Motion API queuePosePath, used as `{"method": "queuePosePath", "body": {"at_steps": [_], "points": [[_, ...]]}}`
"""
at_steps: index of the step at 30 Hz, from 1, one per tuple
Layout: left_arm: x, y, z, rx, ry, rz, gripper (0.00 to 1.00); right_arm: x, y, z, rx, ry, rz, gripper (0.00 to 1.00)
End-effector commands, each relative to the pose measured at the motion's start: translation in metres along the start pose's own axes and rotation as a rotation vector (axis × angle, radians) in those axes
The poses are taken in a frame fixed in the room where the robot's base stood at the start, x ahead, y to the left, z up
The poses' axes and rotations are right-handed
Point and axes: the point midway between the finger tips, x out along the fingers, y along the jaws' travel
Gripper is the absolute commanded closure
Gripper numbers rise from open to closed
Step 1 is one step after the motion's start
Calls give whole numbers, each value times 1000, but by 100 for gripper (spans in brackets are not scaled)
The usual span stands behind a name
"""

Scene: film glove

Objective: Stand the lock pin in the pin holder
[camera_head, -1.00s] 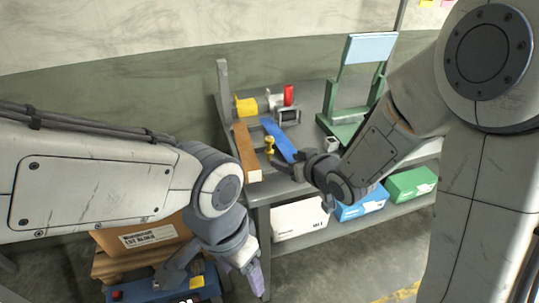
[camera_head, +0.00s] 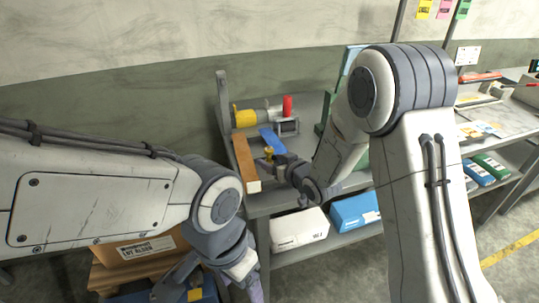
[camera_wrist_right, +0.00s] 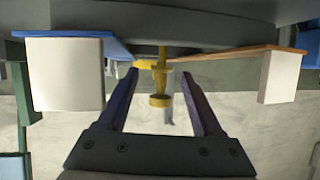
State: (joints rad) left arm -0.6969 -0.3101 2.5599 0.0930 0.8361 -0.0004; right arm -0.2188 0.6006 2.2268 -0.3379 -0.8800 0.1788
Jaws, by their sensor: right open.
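The yellow lock pin (camera_head: 268,152) is small and upright near the front of the grey workbench, between the wooden bar and the blue bar. In the right wrist view the yellow pin (camera_wrist_right: 159,80) shows between my fingers, with visible gaps on both sides. My right gripper (camera_head: 279,163) is open around it; its fingers (camera_wrist_right: 165,80) also show in the wrist view. I cannot clearly make out the pin holder; the pin's lower end is not clear. My left gripper (camera_head: 252,287) hangs low in front of the bench, its jaws unclear.
The wooden bar (camera_head: 243,160) lies left of the pin, the blue bar (camera_head: 271,140) behind it. A yellow and grey part with a red piece (camera_head: 287,105) stands farther back. White (camera_head: 298,230) and blue (camera_head: 354,210) boxes fill the shelf below. A cardboard box (camera_head: 150,245) sits lower left.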

Motion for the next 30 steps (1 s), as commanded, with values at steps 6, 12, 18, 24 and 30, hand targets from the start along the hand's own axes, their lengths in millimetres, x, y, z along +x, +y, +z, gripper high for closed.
{"method": "queuePosePath", "body": {"at_steps": [6,12,18,24,30], "points": [[-1,0,0,0,0,0,26,8,0,1,0,-1,0,33],[-1,0,0,0,0,0,26,8,0,0,0,-1,0,67],[-1,0,0,0,0,0,26,8,0,0,0,-1,0,100],[-1,0,0,0,0,0,26,8,0,0,0,0,0,100],[0,0,0,0,0,0,26,5,-1,-8,0,3,0,100]]}}
